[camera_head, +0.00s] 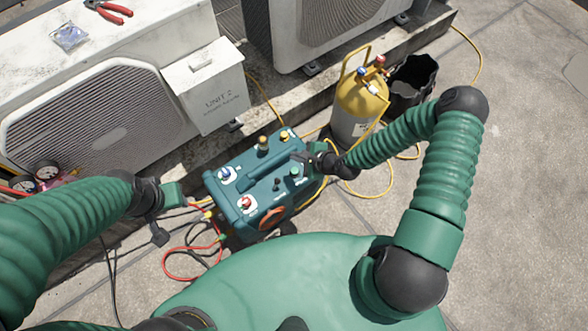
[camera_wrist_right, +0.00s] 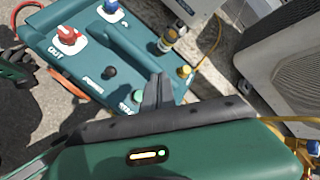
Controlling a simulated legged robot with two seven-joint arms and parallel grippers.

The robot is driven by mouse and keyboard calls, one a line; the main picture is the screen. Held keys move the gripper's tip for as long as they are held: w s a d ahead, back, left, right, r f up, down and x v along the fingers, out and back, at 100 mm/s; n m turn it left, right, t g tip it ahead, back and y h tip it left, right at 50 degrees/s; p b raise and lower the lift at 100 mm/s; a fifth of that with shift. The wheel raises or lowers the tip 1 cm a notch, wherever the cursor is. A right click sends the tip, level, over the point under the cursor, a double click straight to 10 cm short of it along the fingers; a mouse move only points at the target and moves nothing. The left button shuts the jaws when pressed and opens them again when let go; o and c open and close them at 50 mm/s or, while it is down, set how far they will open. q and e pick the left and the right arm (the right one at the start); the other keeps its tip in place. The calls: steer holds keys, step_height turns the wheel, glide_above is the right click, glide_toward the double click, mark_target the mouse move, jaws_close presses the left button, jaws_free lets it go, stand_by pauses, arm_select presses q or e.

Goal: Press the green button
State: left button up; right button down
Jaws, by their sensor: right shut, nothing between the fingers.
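The teal recovery machine (camera_head: 250,192) sits on the roof floor; its top also shows in the wrist view (camera_wrist_right: 85,35). The small green button (camera_head: 294,171) is near its right end, and shows beside the fingertips in the wrist view (camera_wrist_right: 137,96). A black knob (camera_wrist_right: 110,72) is next to it. My right gripper (camera_head: 303,158) is shut and empty, its fingers (camera_wrist_right: 157,92) over the panel close to the button. I cannot tell whether they touch. My left gripper (camera_head: 168,196) is left of the machine; its fingers are not clear.
The machine also carries a blue knob (camera_head: 226,173), a red knob (camera_head: 246,202) and brass fittings. A yellow-topped cylinder (camera_head: 358,105) and a black bucket (camera_head: 412,80) stand behind at right. Condenser units (camera_head: 90,120) line the back. Hoses lie around the machine. Floor at right is clear.

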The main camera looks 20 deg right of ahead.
steer(key=b, duration=0.7)
glide_above(297, 172)
step_height(297, 172, down, 8)
steer(key=shift+r, duration=0.2)
steer(key=shift+f, duration=0.65)
stand_by(0.8)
steer(key=shift+f+b, duration=0.3)
steer(key=shift+f+b, duration=0.55)
steer(key=shift+f, duration=0.3)
stand_by(0.7)
steer(key=shift+r, duration=0.1)
steer(key=shift+r+p, duration=1.15)
